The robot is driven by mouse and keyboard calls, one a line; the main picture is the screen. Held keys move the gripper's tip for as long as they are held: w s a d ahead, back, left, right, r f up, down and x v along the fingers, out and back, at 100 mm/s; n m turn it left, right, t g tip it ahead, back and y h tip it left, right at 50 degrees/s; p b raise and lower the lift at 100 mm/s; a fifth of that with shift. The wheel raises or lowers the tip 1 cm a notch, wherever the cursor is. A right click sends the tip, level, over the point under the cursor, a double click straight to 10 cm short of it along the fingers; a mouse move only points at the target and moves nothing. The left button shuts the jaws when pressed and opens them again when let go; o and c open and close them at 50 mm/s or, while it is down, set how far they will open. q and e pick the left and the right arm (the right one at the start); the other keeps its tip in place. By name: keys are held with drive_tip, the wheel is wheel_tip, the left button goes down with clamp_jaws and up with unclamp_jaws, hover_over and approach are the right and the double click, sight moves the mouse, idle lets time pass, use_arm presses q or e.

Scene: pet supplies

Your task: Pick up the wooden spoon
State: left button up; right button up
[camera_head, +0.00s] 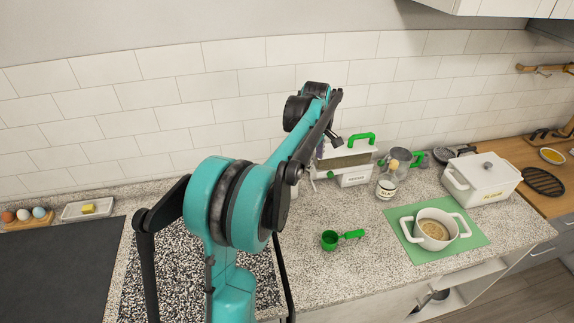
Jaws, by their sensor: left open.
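I cannot make out a wooden spoon in the head view; my teal and black left arm covers much of the middle. My left gripper (331,137) is small and partly hidden at the far end of that arm. It is above the back of the counter, by a white box-like container with a green handle (345,159). It is open, and I see nothing held in it. My right gripper is out of view.
A green scoop (331,240) lies on the speckled counter (345,280). A white pot (407,230) stands on a green mat (470,241). A bottle (387,186) and a lidded white container (483,184) stand behind. Eggs and a butter dish (70,213) are at left.

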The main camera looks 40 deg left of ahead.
use_arm(q)
drive_tip(key=w+a+f+n+p, duration=0.1)
drive_tip(key=a+n, duration=0.2)
drive_tip(key=a, duration=0.1)
drive_tip(key=w+a+f+n+g+p, duration=0.1)
drive_tip(key=a+f+n+p, duration=0.1)
drive_tip(key=a, duration=0.3)
drive_tip(key=w+a+f+n+g+p, duration=0.1)
drive_tip(key=w+a+f+n+p, duration=0.1)
drive_tip(key=a, duration=0.3)
drive_tip(key=shift+n+h, duration=0.4)
drive_tip(key=shift+n, duration=0.5)
drive_tip(key=shift+a+f, duration=0.25)
drive_tip(key=shift+f, duration=0.05)
drive_tip(key=shift+f+n, duration=0.3)
wheel_tip(320, 180, down, 7)
drive_tip(key=shift+w+f, duration=0.1)
drive_tip(key=shift+f, duration=0.05)
clamp_jaws()
